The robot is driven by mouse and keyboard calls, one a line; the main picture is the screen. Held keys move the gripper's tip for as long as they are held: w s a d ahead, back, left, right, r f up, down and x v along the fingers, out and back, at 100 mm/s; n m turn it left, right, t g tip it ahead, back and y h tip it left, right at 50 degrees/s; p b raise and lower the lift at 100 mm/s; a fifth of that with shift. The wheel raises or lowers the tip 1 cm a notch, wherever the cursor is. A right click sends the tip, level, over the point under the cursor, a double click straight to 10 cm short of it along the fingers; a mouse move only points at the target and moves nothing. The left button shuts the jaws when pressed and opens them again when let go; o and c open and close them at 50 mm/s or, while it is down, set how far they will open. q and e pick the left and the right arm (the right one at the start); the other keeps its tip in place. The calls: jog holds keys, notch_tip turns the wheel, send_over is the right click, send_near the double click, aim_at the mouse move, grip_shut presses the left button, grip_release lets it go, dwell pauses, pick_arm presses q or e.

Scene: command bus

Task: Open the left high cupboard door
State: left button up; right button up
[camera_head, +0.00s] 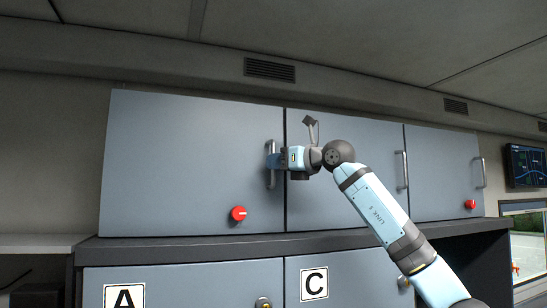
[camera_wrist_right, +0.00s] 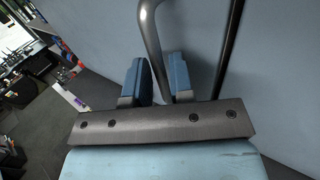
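The left high cupboard door (camera_head: 180,165) is a wide blue-grey panel, flush and closed in the head view. Its upright metal handle (camera_head: 271,172) is near the door's right edge. My right gripper (camera_head: 273,161) reaches it from the right, with its blue fingers at the handle. In the right wrist view, the handle (camera_wrist_right: 150,35) passes between the two fingers (camera_wrist_right: 158,80), which sit close on both sides and look shut on it. The handle's lower part is hidden behind the gripper's plate. My left gripper is in neither view.
A red round knob (camera_head: 238,213) sits low on the door. The middle high door (camera_head: 355,140) and right high door (camera_head: 440,160) are closed. An air vent (camera_head: 269,69) is above.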

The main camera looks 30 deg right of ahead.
jog(key=shift+x, duration=0.85)
jog(key=shift+f, duration=0.1)
jog(key=shift+s, duration=0.1)
grip_shut()
jog(key=shift+s, duration=0.1)
